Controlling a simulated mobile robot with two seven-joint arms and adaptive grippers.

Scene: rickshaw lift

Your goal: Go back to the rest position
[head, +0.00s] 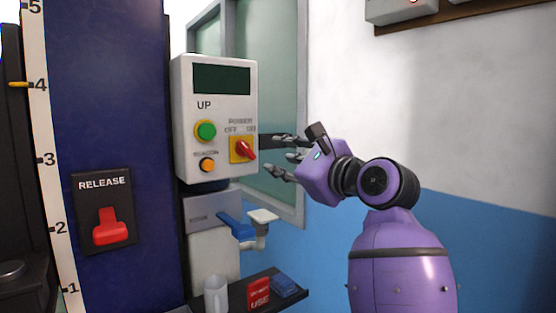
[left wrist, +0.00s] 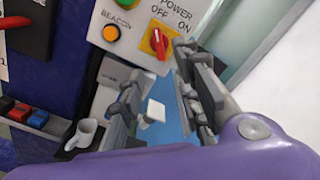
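My left gripper (head: 271,156) is on a purple arm standing at the right of the head view. It is beside the right side of a white control box (head: 218,160). Its fingers are spread with nothing between them, also in the left wrist view (left wrist: 160,88). The box has a dark display, a green UP button (head: 205,131), an orange BEACON button (head: 207,165) and a red POWER knob (head: 246,150) on a yellow plate. The knob also shows just beyond the fingers in the left wrist view (left wrist: 159,43). My right gripper is not in view.
A red RELEASE lever (head: 112,228) is on the blue column (head: 110,70). Under the box are a dispenser with a blue lever (head: 236,226) and a shelf with a white mug (head: 215,294), a red box (head: 259,294) and a blue box (head: 285,285).

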